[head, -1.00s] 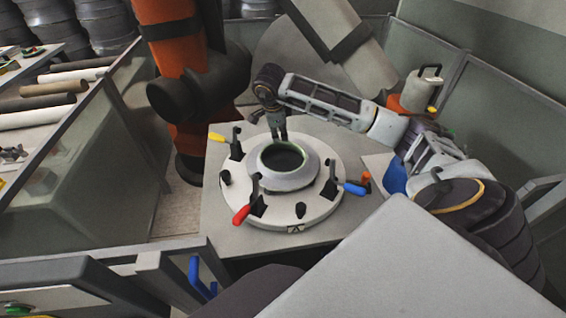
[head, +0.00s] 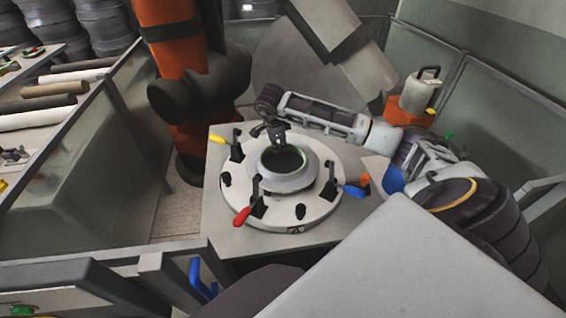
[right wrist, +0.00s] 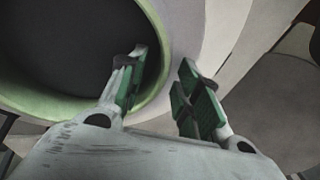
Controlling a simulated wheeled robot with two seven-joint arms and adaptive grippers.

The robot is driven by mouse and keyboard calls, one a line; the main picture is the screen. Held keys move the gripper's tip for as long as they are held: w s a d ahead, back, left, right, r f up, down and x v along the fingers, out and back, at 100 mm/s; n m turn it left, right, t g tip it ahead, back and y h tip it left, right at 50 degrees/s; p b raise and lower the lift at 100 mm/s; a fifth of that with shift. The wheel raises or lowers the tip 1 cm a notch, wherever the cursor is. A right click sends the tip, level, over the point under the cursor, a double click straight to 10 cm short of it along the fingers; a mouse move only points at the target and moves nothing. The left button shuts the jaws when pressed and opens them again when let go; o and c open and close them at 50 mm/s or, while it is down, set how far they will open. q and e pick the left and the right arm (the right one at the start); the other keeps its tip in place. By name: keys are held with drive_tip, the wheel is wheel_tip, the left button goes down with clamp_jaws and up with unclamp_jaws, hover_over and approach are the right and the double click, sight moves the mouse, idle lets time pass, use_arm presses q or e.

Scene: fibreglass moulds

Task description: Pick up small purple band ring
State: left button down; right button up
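A pale grey-lilac ring (head: 288,183) with a green inner rim and dark opening sits on the round white fixture (head: 318,212). It is the only ring-shaped piece that I make out there; no clearly purple ring shows. My right gripper (head: 277,142) is at the ring's far side, close to its upper edge. In the right wrist view the gripper (right wrist: 163,85) is open. One green-padded finger overlaps the green rim and dark opening, the other the pale outer wall (right wrist: 198,35). My left gripper is not in view.
Clamps with yellow (head: 217,138), red (head: 241,215) and blue (head: 355,190) handles stand around the ring. An orange robot arm (head: 170,70) stands behind the table (head: 222,218). Glass-like panels enclose the sides. An orange and grey canister (head: 418,95) is at right.

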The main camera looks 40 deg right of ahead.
clamp_jaws()
drive_tip(key=shift+r, duration=0.1)
idle(0.4)
wheel_tip(320, 180, up, 10)
drive_tip(key=shift+b, duration=0.4)
idle(0.4)
idle(0.4)
